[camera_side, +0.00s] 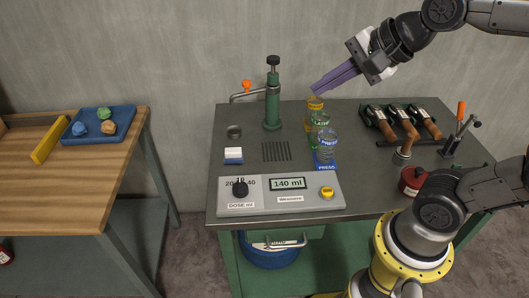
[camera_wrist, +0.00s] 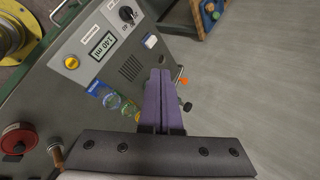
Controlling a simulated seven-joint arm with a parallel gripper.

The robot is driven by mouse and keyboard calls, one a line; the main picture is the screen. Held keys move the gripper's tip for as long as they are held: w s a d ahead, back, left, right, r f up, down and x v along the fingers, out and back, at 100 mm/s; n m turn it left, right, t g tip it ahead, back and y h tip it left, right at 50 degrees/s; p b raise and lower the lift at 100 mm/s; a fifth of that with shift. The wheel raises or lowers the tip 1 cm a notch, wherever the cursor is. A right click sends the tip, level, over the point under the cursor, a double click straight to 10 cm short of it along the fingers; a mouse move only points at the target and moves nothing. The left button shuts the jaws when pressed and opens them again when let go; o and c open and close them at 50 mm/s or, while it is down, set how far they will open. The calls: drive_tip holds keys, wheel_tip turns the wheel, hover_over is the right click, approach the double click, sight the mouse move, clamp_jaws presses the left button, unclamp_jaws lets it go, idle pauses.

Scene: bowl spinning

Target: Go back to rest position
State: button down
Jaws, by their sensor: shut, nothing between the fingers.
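In the wrist view my gripper (camera_wrist: 160,72) points over the bench toward the dispenser side.
A green dispenser (camera_side: 272,100) with a spout stands left of my gripper. A control box (camera_side: 265,203) reading 140 ml is at the front. Tools (camera_side: 400,122) with wooden handles and a red round object (camera_side: 413,180) are at the right. A wooden table (camera_side: 60,185) with a blue tray (camera_side: 88,135) stands left.

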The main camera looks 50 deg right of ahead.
drive_tip(key=s+d+f+n+g, duration=0.1)
drive_tip(key=s+f+n, duration=0.2)
drive_tip(key=s+n, duration=0.2)
drive_tip(key=s+d+f+n+g+h, duration=0.1)
drive_tip(key=s+f+n, duration=0.3)
drive_tip(key=n, duration=0.8)
drive_tip(key=shift+s+g, duration=0.5)
drive_tip(key=shift+s, duration=0.1)
